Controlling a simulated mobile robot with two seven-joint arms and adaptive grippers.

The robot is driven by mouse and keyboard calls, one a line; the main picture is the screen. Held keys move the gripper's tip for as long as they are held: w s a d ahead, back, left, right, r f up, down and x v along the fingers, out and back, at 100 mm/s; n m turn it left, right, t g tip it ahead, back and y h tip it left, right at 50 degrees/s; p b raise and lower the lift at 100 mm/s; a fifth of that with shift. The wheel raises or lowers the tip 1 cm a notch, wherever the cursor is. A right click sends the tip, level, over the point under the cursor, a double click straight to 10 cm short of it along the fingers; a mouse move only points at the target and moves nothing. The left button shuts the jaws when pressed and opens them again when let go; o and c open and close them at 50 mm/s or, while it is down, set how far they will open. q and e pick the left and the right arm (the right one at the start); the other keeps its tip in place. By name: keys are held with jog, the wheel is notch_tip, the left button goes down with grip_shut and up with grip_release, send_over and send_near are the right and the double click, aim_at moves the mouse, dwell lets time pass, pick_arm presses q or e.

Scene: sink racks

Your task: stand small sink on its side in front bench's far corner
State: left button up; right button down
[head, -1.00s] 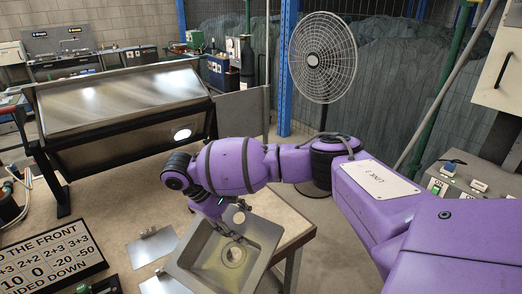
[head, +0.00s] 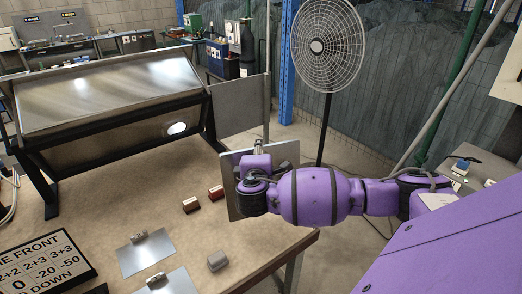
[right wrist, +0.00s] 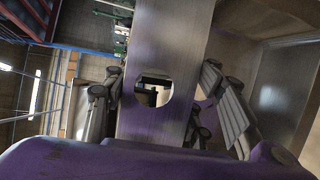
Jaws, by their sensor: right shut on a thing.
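The small sink (head: 231,199) is a grey steel basin, turned up on its side at the bench's far right part in the head view. My right arm covers much of it. Its flat wall with a round hole fills the middle of the right wrist view (right wrist: 165,45). My right gripper (right wrist: 160,108) has its fingers on both sides of that wall and is shut on it. Whether the sink's lower edge touches the front bench (head: 190,235) cannot be told. My left gripper is not in view.
Red blocks (head: 190,204) lie left of the sink. Metal plates with handles (head: 146,256), a grey block (head: 217,260) and a score sign (head: 42,262) are nearer. A black rack with a steel panel (head: 110,95) stands behind; a fan (head: 325,45) stands beyond the bench.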

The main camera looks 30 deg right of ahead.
jog(key=shift+w+r, duration=0.1)
jog(key=shift+r, duration=0.15)
jog(key=shift+a+f, duration=0.1)
jog(key=shift+f, duration=2.2)
notch_tip(320, 180, down, 4)
jog(key=b, duration=0.3)
jog(key=shift+f, duration=0.2)
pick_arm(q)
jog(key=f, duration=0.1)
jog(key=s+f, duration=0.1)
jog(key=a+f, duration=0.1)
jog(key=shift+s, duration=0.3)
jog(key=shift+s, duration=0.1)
